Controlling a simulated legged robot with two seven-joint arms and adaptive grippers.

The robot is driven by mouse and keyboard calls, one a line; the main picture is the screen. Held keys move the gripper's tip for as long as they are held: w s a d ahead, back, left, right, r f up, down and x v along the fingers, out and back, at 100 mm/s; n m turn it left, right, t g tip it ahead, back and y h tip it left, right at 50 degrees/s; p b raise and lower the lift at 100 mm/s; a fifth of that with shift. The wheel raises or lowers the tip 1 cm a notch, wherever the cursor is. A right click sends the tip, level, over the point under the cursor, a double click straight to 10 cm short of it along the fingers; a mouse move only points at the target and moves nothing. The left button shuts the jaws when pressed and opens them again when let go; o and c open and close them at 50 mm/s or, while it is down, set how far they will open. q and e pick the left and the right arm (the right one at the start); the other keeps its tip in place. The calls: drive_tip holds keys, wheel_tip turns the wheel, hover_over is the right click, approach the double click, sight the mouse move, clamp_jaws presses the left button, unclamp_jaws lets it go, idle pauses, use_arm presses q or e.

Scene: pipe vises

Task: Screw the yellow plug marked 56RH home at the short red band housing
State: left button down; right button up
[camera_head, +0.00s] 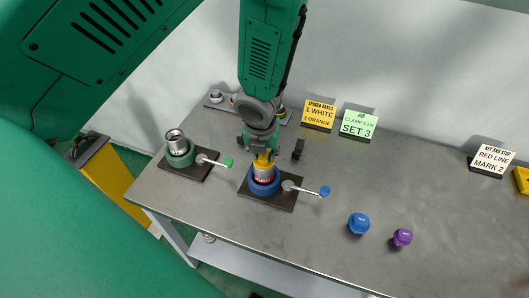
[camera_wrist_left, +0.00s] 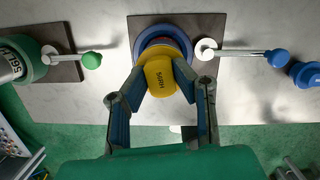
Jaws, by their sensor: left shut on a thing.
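The yellow plug (camera_head: 263,161) is at the mouth of a housing with a red band (camera_head: 263,173), which stands upright in the blue vise (camera_head: 272,188). My right gripper is not in view.
A green vise (camera_head: 181,155) holding a metal housing (camera_head: 175,138) stands to the left. Vise handles end in a green knob (camera_head: 228,162) and a blue knob (camera_head: 324,191). A blue plug (camera_head: 358,223) and a purple plug (camera_head: 402,237) lie right. Signs stand behind.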

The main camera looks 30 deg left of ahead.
use_arm(q)
drive_tip(key=m+b, duration=0.1)
drive_tip(key=m, duration=0.2)
drive_tip(key=m+h+b, duration=0.1)
drive_tip(key=m+b, duration=0.1)
drive_tip(key=m, duration=0.1)
drive_tip(key=m+b, duration=0.2)
drive_tip(key=m, duration=0.1)
drive_tip(key=shift+d+f+h, duration=0.1)
drive_tip(key=shift+f+h, duration=0.15)
drive_tip(key=shift+h, duration=0.05)
drive_tip(key=m+b, duration=0.1)
drive_tip(key=m, duration=0.2)
drive_tip(key=shift+h, duration=0.3)
drive_tip(key=shift+s+r+m, duration=0.1)
drive_tip(key=shift+m, duration=0.6)
